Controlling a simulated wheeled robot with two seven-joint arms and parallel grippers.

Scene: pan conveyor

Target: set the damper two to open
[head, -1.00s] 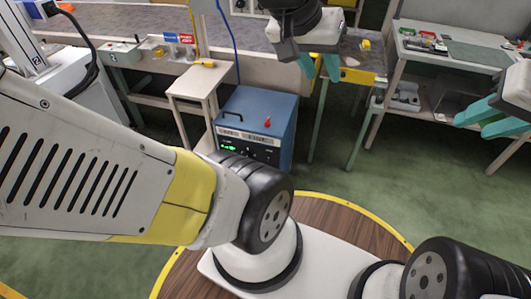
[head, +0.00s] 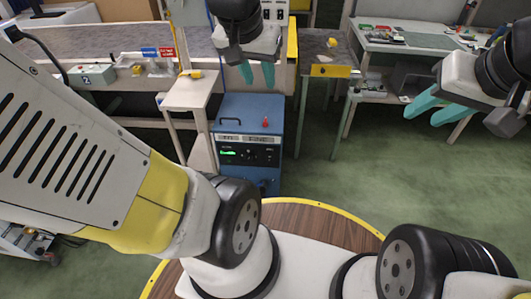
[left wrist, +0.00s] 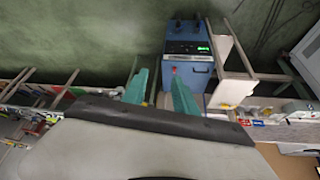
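No part in view is clearly marked as damper two. A small grey-green box with a dark mark like a 2 (head: 92,75) sits on the front of the long bench at the left of the head view. Beside it are small fittings (head: 135,67) under blue and red labels, too small to read. My left gripper (head: 257,75) is open and empty, in line with the bench front above the blue cabinet. Its spread teal fingers also show in the left wrist view (left wrist: 160,88). My right gripper (head: 438,108) is open and empty at the right, in front of the right table.
A blue cabinet (head: 250,118) with a green display and red knob stands on the floor ahead. A small pale stand (head: 190,95) with a yellow item is left of it. A narrow table (head: 325,70) and a wider table (head: 410,42) stand right. Green floor between is clear.

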